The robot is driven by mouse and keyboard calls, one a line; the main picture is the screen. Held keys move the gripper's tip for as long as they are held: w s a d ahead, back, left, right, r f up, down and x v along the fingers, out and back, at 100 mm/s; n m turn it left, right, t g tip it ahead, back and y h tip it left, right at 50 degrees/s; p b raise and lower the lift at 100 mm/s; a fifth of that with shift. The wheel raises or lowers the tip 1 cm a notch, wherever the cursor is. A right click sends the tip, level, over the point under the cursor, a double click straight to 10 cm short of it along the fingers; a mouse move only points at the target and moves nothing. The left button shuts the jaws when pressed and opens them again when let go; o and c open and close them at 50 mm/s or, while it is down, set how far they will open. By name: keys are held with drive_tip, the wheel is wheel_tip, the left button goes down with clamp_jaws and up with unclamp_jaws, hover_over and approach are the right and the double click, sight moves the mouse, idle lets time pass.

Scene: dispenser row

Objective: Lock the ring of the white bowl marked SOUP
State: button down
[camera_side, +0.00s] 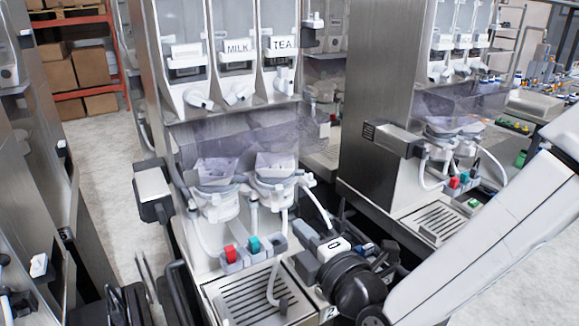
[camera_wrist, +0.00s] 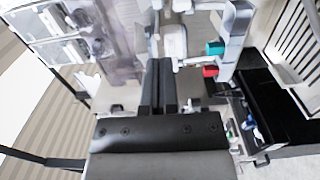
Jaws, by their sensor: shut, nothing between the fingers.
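Two white bowls hang side by side under the canisters of the near machine, a left bowl (camera_side: 217,202) and a right bowl (camera_side: 275,185). No SOUP mark is legible on either, so I cannot tell which is the SOUP bowl. Their rings are too small to read as locked or unlocked. My gripper (camera_side: 308,262) is low in front of the machine, right of the drip tray and below the right bowl. In the wrist view, my gripper (camera_wrist: 160,64) is shut and empty, its dark fingers pointing at white parts of the machine and partly covering them.
Canisters marked MILK (camera_side: 238,48) and TEA (camera_side: 283,44) are above. A red switch (camera_side: 230,253) and a teal switch (camera_side: 253,244) sit below the bowls, with hoses around them. The slotted drip tray (camera_side: 250,300) is in front. A second machine (camera_side: 385,100) stands at right.

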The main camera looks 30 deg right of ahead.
sight(283, 189)
drive_tip(key=shift+w, duration=0.15)
drive_tip(key=w, duration=0.9)
drive_tip(key=shift+w, duration=0.4)
drive_tip(key=shift+s+d+n+y, duration=0.2)
drive_tip(key=shift+d+n+y, duration=0.25)
drive_tip(key=shift+y, duration=0.35)
drive_tip(key=shift+s+d+n+y, duration=0.15)
drive_tip(key=shift+d+n+y, duration=0.1)
drive_tip(key=shift+n+y, duration=0.45)
drive_tip(key=shift+s+d+n+y, duration=0.1)
drive_tip(key=shift+d+n+y, duration=0.2)
drive_tip(key=shift+y, duration=0.4)
drive_tip(key=shift+s+d, duration=0.15)
drive_tip(key=shift+d, duration=1.7)
drive_tip(key=shift+s, duration=0.15)
